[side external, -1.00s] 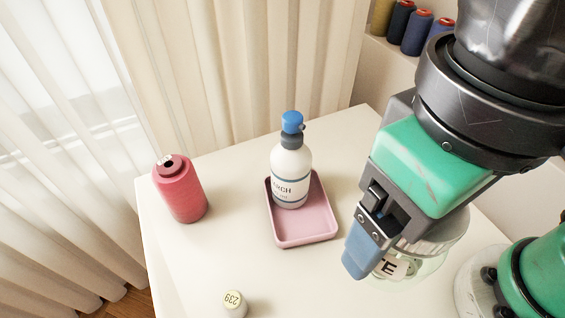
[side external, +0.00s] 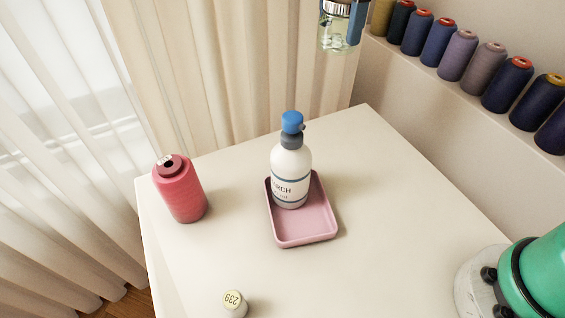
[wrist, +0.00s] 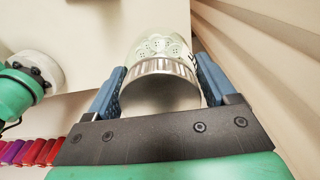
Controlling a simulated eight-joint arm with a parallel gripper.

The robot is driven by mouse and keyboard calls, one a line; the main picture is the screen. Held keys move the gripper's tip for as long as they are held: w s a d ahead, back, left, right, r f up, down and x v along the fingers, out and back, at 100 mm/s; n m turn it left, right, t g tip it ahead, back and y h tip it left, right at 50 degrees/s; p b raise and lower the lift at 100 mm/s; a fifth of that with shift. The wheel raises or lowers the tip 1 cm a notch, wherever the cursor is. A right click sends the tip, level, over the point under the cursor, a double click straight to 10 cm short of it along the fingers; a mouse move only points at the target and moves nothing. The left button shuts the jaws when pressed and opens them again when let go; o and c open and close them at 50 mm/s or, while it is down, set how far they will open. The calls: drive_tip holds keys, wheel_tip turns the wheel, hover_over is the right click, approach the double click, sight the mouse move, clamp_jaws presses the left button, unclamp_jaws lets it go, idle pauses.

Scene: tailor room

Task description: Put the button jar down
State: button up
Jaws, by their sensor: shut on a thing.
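The button jar (side external: 335,36) is clear glass with a silver lid and pale buttons inside. It hangs in the air at the top edge of the side external view, in front of the curtain. In the wrist view the jar (wrist: 160,50) sits lid-end toward me between the two blue fingers. My gripper (wrist: 160,82) is shut on the jar around its lid end. Only a blue finger and the jar show in the side external view; the rest of my gripper is out of frame.
The white table (side external: 385,200) is clear on its right half. A red thread spool (side external: 180,190) and a small item marked 239 (side external: 234,305) stand at left and front. Several spools (side external: 457,55) line a ledge.

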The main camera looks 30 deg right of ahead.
wheel_tip(320, 180, down, 20)
drive_tip(key=shift+r, duration=0.25)
drive_tip(key=shift+f, duration=0.1)
drive_tip(key=o, duration=1.2)
drive_tip(key=shift+o, duration=0.2)
wheel_tip(320, 180, up, 11)
drive_tip(key=s+d+n+t, duration=0.3)
drive_tip(key=s+n, duration=0.3)
drive_tip(key=n, duration=0.3)
drive_tip(key=s+d+n+t, duration=0.3)
drive_tip(key=s+n, duration=0.3)
drive_tip(key=n, duration=0.3)
drive_tip(key=shift+s+d+r+t, duration=0.3)
drive_tip(key=shift+s+r+t, duration=0.1)
drive_tip(key=shift+t, duration=0.2)
